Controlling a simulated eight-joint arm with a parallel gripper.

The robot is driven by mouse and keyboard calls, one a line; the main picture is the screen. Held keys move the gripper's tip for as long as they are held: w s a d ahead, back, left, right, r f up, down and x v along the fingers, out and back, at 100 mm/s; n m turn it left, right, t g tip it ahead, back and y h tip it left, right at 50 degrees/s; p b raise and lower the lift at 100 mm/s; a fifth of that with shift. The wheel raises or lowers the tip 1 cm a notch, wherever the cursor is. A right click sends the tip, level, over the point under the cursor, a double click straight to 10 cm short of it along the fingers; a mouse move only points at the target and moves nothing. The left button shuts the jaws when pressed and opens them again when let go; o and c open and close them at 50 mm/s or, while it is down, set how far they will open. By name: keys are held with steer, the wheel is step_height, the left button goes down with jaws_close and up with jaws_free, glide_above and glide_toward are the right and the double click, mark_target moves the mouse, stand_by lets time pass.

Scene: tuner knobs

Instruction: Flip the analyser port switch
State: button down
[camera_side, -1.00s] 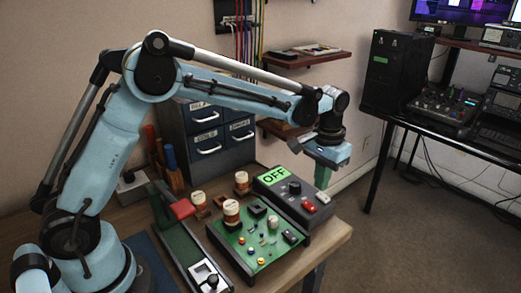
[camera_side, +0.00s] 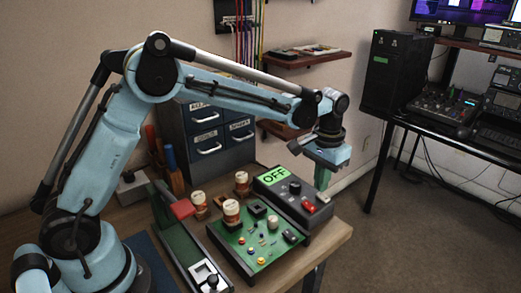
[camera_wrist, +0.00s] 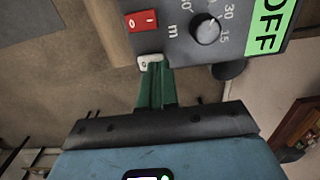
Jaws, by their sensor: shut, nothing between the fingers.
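A dark grey box (camera_side: 303,219) stands at the right end of the bench with a green display (camera_side: 274,175) reading OFF. Its panel has a black knob (camera_side: 295,188), a red rocker switch (camera_side: 308,206) and a small white switch (camera_side: 323,197) near its right edge. In the wrist view, the red rocker (camera_wrist: 141,20) and the white switch (camera_wrist: 150,60) are clear. No label saying analyser port is readable. My gripper (camera_side: 322,188) is shut and empty. Its green fingertips (camera_wrist: 153,66) are right at the white switch; I cannot tell whether they touch it.
A green circuit board (camera_side: 262,262) with coils and small buttons lies left of the box. A blue drawer cabinet (camera_side: 206,165) stands behind. The bench's right edge is close to the box, with open floor beyond.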

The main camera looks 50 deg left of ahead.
mark_target(318, 194)
steer(key=shift+f, duration=0.75)
stand_by(0.3)
steer(key=shift+r, duration=3.55)
steer(key=s+a+r+t, duration=0.3)
steer(key=s+a+r, duration=0.15)
steer(key=s, duration=0.45)
steer(key=s+a+f+t, duration=0.3)
steer(key=s+t, duration=0.1)
steer(key=s, duration=0.6)
steer(key=shift+f, duration=0.2)
